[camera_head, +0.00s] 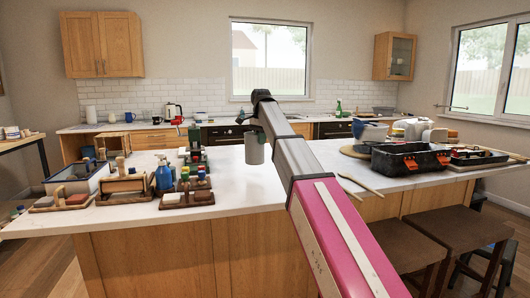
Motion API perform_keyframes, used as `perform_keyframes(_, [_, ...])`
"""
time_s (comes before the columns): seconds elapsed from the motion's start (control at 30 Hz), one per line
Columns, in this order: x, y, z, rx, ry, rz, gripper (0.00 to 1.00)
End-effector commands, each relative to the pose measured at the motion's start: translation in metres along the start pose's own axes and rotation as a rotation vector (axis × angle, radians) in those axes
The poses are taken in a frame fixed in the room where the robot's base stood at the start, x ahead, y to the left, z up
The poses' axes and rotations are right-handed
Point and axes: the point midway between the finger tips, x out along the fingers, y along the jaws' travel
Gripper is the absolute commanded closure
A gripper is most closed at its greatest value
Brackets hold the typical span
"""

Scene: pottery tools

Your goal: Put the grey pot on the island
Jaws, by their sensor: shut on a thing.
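The grey pot (254,152) is a small plain cylinder near the middle of the view, upright below the end of my arm. My gripper (252,131) is shut on its upper part; the fingertips are small and partly hidden by my arm. The pot appears against the white top of the island (245,191), towards its back edge. I cannot tell whether its base touches the top or hangs just above it.
Wooden racks, a blue bottle (164,174) and paint jars crowd the island's left. A black toolbox (409,159), bowls and a wooden stick (363,185) occupy its right. The front middle of the top is clear. Brown stools (463,238) stand at front right.

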Motion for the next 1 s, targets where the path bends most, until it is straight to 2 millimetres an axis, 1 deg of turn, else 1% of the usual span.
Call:
perform_keyframes(0.03, [0.004, 0.0, -0.008, 0.001, 0.0, 0.0, 1.0])
perform_keyframes(0.1, [0.008, 0.001, -0.015, 0.001, 0.0, 0.0, 1.0])
perform_keyframes(0.2, [0.012, 0.001, -0.021, 0.001, 0.0, 0.0, 1.0])
perform_keyframes(0.37, [0.02, 0.002, -0.021, 0.0, 0.0, 0.0, 1.0])
perform_keyframes(0.53, [0.042, 0.003, -0.021, 0.0, -0.001, 0.001, 1.0])
perform_keyframes(0.63, [0.052, 0.002, -0.021, 0.0, 0.0, 0.0, 1.0])
perform_keyframes(1.0, [0.055, 0.002, -0.021, 0.0, 0.0, -0.001, 1.0])
